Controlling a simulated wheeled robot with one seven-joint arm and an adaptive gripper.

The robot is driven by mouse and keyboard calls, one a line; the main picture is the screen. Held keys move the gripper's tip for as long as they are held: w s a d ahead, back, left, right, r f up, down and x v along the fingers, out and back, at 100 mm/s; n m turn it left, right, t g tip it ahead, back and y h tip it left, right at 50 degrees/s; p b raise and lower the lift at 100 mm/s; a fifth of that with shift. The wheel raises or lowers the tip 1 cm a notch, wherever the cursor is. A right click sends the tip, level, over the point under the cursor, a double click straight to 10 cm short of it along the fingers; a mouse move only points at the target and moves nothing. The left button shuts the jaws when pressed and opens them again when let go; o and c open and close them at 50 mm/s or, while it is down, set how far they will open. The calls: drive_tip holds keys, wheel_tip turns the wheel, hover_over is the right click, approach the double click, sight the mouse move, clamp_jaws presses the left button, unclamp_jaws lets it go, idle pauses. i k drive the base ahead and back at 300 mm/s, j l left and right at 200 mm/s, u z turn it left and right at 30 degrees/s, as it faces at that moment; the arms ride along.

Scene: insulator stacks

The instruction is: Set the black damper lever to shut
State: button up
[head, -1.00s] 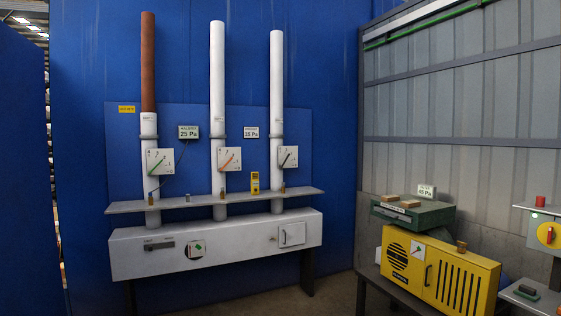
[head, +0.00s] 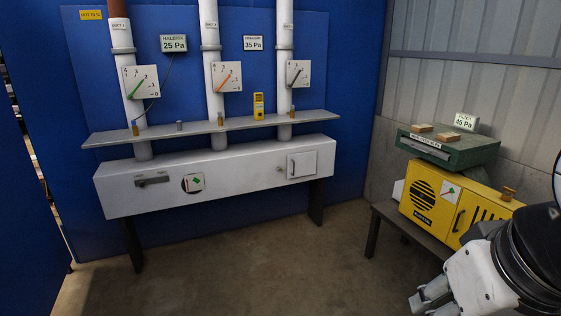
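The black damper lever (head: 296,76) is on a white square dial plate (head: 303,68) on the rightmost white duct (head: 286,20). It slants from lower left to upper right across the marked scale; the small marks there are too small to read. The left duct's plate carries a green lever (head: 138,88) and the middle duct's plate an orange lever (head: 222,82). My gripper (head: 425,300) is at the lower right, cut by the bottom edge, low and far from the black lever. Its fingers show only in part, and I cannot tell how far apart they are.
A grey shelf (head: 260,123) runs below the dial plates, above a white box duct (head: 240,160) on legs. A yellow meter (head: 258,105) stands at the shelf. A yellow machine (head: 430,213) and green box (head: 470,150) stand at right. The floor (head: 270,260) in front is clear.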

sight(290, 85)
drive_tip(key=i, duration=2.05)
drive_tip(key=i+l+u, duration=0.1)
drive_tip(key=i, duration=0.9)
drive_tip(key=i+l, duration=0.1)
drive_tip(key=i, duration=0.9)
